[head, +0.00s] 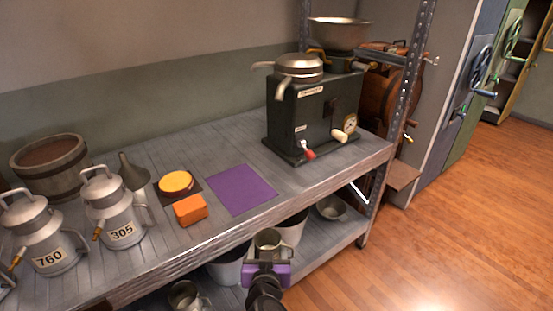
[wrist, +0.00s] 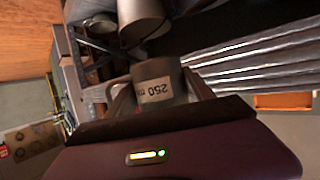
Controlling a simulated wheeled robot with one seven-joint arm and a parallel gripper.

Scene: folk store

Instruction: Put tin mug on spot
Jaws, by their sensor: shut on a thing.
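My gripper (head: 266,262) is shut on the tin mug (head: 268,243), a small grey metal cup. The mug is held in front of the shelf, below the level of its top, near the lower shelf. In the wrist view the mug (wrist: 158,85) sits between the fingers with an upside-down "250" label. The purple square spot (head: 241,190) lies flat on the upper shelf, bare, above and to the left of my gripper. The mug's base is not clearly seen.
An orange block (head: 190,210) and a yellow round thing on a dark base (head: 176,184) lie left of the spot. Milk cans (head: 113,210) stand further left. A dark green machine (head: 310,118) stands behind right. The shelf's front edge (head: 290,188) lies between mug and spot.

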